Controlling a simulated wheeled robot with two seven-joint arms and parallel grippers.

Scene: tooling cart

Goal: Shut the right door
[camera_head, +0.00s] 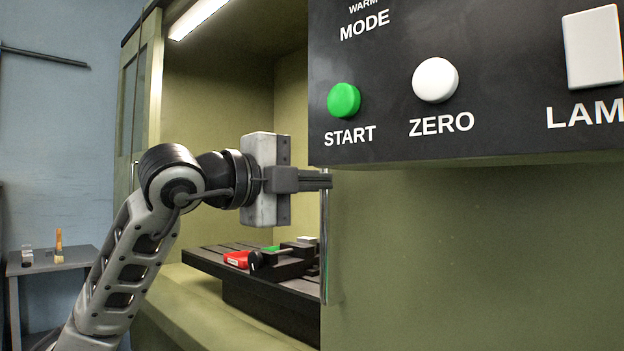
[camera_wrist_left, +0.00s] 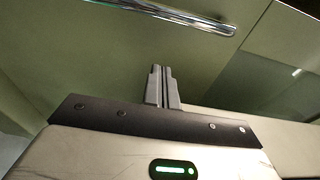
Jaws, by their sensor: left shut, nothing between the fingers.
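The right door of the olive-green machine (camera_wrist_left: 85,55) fills much of the left wrist view as a green panel with a chrome bar handle (camera_wrist_left: 165,12) near the top. In the head view the handle (camera_head: 325,245) stands upright at the right side of the opening. The doorway is open to the inside. My left gripper (camera_head: 328,180) is shut and empty. Its fingertips are beside the upper part of the handle in the head view; contact cannot be told. In the left wrist view its fingers (camera_wrist_left: 158,72) are together, apart from the handle. My right gripper is not in view.
A control panel (camera_head: 390,130) with a green START button overhangs at the upper right, close to the left gripper. Inside the machine is a dark slotted table (camera_head: 265,301) with a vise and a red object (camera_head: 237,259). A small grey side table (camera_head: 55,262) stands at the far left.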

